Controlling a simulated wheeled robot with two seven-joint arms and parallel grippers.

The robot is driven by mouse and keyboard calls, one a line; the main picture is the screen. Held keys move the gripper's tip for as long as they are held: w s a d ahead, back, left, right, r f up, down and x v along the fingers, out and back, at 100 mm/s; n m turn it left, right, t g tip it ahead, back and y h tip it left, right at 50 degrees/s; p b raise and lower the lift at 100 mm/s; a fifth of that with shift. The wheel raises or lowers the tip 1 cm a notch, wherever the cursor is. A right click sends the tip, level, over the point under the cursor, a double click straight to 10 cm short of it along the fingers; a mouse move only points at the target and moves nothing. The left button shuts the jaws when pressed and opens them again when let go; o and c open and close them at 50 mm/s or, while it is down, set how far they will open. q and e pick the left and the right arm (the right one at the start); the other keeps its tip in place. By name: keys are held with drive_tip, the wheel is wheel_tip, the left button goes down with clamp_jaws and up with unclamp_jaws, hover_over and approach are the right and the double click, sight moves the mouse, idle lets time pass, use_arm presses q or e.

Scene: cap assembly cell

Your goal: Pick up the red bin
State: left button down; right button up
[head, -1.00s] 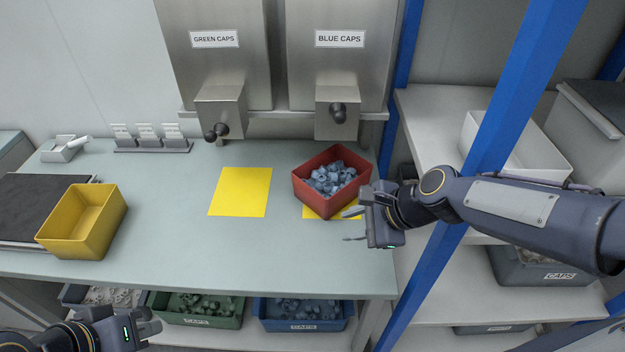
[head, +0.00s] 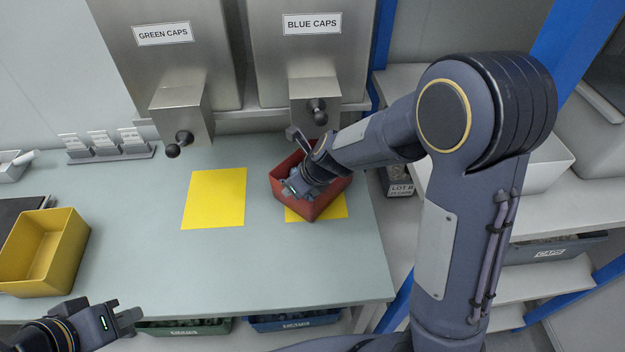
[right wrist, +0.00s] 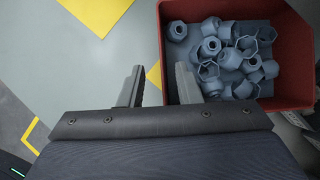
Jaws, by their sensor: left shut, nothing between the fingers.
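The red bin (head: 313,209) holds several blue-grey caps and stands on the bench below the blue caps dispenser, partly on a yellow square (head: 336,209). My right gripper (head: 293,162) is over the bin and hides part of it. In the right wrist view, the red bin (right wrist: 297,55) shows its caps (right wrist: 222,55). There my right gripper (right wrist: 158,82) is open, with one finger on each side of the line of the bin's near-left wall. I cannot tell how deep the fingers reach. My left gripper (head: 128,314) is shut and empty at the bench's front left.
A yellow bin (head: 45,250) stands at the bench's left. A second yellow square (head: 215,198) lies bare. The blue caps dispenser spout (head: 316,105) is just behind the red bin. A blue post and shelves stand to the right. The front middle of the bench is clear.

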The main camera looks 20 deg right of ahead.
drive_tip(key=x, duration=0.1)
drive_tip(key=b+x, duration=0.1)
drive_tip(key=x, duration=0.3)
drive_tip(key=shift+d+f+b, duration=0.15)
drive_tip(key=shift+d+b, duration=0.1)
drive_tip(key=shift+b, duration=0.15)
drive_tip(key=shift+w+a+f, duration=0.15)
drive_tip(key=shift+f, duration=0.05)
clamp_jaws()
idle(0.8)
